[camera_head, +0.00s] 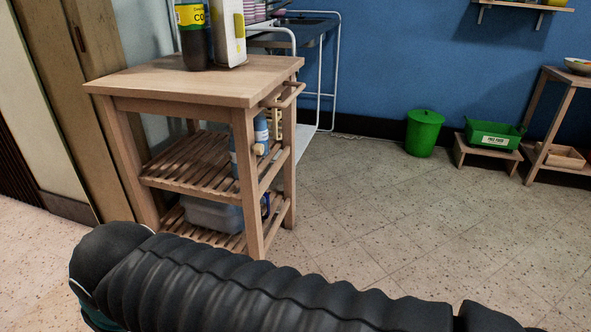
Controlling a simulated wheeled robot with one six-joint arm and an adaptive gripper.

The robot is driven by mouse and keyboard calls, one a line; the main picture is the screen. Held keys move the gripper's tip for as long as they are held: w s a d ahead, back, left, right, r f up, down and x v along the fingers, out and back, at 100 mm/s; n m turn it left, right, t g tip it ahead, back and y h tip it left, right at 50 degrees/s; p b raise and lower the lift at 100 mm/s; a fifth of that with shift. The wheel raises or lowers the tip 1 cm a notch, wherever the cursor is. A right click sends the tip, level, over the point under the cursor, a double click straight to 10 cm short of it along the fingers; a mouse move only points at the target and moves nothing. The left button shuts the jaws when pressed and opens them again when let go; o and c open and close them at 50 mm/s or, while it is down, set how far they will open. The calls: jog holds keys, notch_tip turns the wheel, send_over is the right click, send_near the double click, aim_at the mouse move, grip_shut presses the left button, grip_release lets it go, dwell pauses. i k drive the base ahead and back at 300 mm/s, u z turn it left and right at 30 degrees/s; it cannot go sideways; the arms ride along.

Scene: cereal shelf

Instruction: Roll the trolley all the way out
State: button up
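A wooden trolley (200,78) stands left of centre, with a solid top and two slatted shelves below. A handle rail (292,95) juts from its right end. A dark bottle with a yellow label (194,30) and a white carton (229,35) stand on top. Blue bottles (261,132) are on the middle shelf, and a clear plastic box (212,213) is on the lower shelf. My ribbed dark arm crosses the bottom of the view, in front of the trolley. My gripper is not in view.
A wooden door frame (65,75) is close at the trolley's left. A white metal rack (336,75) stands behind it. A green bin (424,133), a green crate (493,135) on a low stool and a wooden shelf unit (548,125) stand right. The tiled floor between is clear.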

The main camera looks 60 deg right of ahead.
aim_at(235, 96)
jog(key=k, duration=0.5)
jog(key=z, duration=1.75)
jog(key=i, duration=0.5)
jog(key=u, duration=0.55)
jog(key=k, duration=1.15)
jog(key=z, duration=0.4)
jog(key=i, duration=0.65)
jog(key=z, duration=0.55)
jog(key=i, duration=0.65)
jog(key=u, duration=0.1)
